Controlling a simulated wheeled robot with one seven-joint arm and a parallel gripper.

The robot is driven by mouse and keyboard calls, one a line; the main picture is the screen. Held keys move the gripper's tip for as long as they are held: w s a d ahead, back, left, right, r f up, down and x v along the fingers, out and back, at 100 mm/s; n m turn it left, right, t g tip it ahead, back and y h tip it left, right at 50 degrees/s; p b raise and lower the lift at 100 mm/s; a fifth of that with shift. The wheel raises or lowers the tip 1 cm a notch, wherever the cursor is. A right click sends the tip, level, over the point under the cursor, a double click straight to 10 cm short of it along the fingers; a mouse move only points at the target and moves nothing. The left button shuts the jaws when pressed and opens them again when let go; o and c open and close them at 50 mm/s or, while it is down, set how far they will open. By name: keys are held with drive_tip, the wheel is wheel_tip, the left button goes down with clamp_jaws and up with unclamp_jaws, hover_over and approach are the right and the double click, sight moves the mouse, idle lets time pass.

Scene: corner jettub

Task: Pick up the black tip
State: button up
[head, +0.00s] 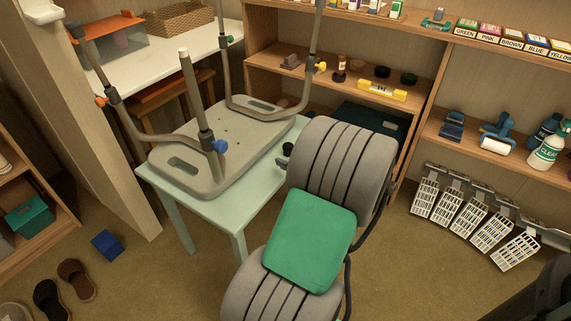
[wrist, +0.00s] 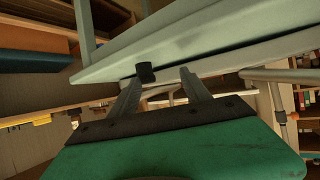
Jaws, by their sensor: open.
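The black tip (head: 287,149) is a small dark piece on the pale green table (head: 215,222), near its right corner beside the upturned grey stool (head: 215,150). In the wrist view the black tip (wrist: 146,73) shows at the table's edge (wrist: 215,45), just beyond the fingertips and closer to the left finger. That view looks upside down. My gripper (wrist: 161,77) is open, its two grey fingers apart with nothing clearly held between them. I cannot tell whether a finger touches the tip.
A wooden shelf (head: 425,110) stands behind and to the right, with bottles and a yellow item (head: 382,90). A blue box (head: 107,244) and shoes (head: 75,279) lie on the floor at left.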

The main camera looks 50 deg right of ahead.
sight(288, 145)
drive_tip(key=shift+m+t+h, duration=0.4)
drive_tip(key=shift+m+h, duration=0.1)
drive_tip(key=w+d+b, duration=0.1)
drive_tip(key=w+d+f, duration=0.1)
drive_tip(key=w+d, duration=0.1)
drive_tip(key=w+d+f+b, duration=0.1)
drive_tip(key=w+d, duration=0.1)
drive_tip(key=shift+w+d+f+b, duration=0.1)
drive_tip(key=shift+w+d+b, duration=0.05)
drive_tip(key=shift+d+b, duration=0.15)
drive_tip(key=shift+a, duration=0.1)
clamp_jaws()
